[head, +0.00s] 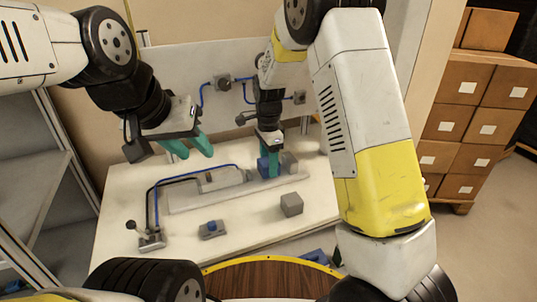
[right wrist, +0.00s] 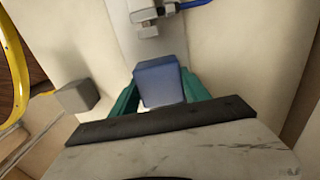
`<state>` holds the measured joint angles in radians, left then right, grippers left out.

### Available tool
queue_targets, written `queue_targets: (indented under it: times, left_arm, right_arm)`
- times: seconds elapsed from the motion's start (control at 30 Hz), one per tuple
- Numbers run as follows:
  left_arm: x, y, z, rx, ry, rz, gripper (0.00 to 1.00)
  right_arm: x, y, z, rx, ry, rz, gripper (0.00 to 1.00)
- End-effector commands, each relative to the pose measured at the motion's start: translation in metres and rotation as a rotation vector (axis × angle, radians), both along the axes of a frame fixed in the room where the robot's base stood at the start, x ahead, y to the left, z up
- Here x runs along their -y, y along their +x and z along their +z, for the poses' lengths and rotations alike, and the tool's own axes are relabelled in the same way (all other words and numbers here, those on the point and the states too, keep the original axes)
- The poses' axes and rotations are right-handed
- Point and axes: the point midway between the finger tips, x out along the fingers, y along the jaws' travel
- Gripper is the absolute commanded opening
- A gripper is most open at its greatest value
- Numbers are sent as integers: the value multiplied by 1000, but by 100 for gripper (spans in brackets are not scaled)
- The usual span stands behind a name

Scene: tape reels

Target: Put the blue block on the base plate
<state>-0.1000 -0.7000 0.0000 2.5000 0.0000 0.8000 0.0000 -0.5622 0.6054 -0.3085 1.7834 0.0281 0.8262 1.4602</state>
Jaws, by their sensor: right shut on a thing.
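The blue block (head: 263,166) is between the teal fingers of my right gripper (head: 270,163), at the right part of the long grey base plate (head: 215,198). In the right wrist view the blue block (right wrist: 160,82) sits between both fingers, its top face clear. I cannot tell whether its underside touches the plate. My left gripper (head: 188,147) is open and empty, above the back left of the table. A grey block (head: 289,163) stands just right of the right gripper. Another grey block (head: 291,205) lies in front of the plate; a grey block also shows in the wrist view (right wrist: 75,97).
A lever box (head: 151,239) stands at the table's front left, and a box with a blue button (head: 210,229) front centre. A blue cable (head: 185,173) runs over the left of the white table (head: 120,200). Cardboard boxes (head: 458,125) are stacked at right.

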Motion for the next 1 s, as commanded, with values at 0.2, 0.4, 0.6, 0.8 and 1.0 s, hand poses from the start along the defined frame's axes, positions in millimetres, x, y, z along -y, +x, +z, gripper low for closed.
queue_targets:
  times: [0.2, 0.4, 0.6, 0.8, 1.0]
  left_arm:
    - [0, 0, 0, 0, 0, 0, 36]
    - [0, 0, 0, 0, 0, 0, 36]
    - [0, 0, 0, 0, 0, 0, 36]
    - [0, 0, 0, 0, 0, 0, 36]
    - [0, 0, 0, 0, 0, 0, 36]
  right_arm:
    - [0, 1, -3, 4, 2, 0, 5]
    - [0, 0, -7, 2, 1, 0, 58]
    - [0, 0, -6, 3, 1, 0, 76]
    - [0, 0, -6, 3, 1, 0, 76]
    - [-1, 1, 14, 5, 3, 1, 76]
